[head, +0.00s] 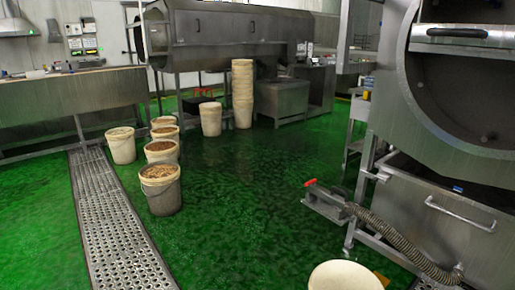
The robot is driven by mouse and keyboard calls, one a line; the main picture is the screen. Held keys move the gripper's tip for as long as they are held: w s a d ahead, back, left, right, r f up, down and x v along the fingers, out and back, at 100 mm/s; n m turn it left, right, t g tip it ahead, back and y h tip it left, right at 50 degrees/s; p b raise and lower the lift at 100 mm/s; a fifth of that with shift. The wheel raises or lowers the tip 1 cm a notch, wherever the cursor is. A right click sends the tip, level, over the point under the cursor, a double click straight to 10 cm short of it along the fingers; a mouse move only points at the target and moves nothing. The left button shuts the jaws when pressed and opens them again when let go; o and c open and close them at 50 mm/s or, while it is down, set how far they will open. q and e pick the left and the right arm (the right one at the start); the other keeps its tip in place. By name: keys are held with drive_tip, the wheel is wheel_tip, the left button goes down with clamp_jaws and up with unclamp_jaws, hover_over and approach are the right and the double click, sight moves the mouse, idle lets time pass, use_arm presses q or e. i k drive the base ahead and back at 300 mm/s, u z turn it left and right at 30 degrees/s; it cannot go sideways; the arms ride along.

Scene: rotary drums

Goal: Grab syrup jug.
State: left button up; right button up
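I cannot make out a syrup jug in the head view. Neither of my grippers shows in this view. Several off-white buckets stand on the green floor at the left, and the nearest bucket (161,196) is filled with a brown content. An empty-looking cream bucket (345,277) is cut off by the bottom edge.
A perforated metal drain strip (115,225) runs along the floor at left. A large steel drum machine (455,110) with a hose (400,240) and a red-handled valve (325,195) stands at right. A steel table (65,100) is at left. Stacked buckets (242,95) stand at the back. The middle green floor (260,185) is clear.

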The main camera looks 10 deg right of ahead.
sight(369, 79)
drive_tip(key=i, duration=6.8)
drive_tip(key=z, duration=2.5)
drive_tip(key=i, duration=0.4)
drive_tip(key=z, duration=1)
drive_tip(key=k, duration=0.2)
drive_tip(key=u, duration=2.45)
drive_tip(key=i, duration=2.65)
drive_tip(key=z, duration=1.5)
drive_tip(key=i, duration=1.25)
drive_tip(key=z, duration=1.2)
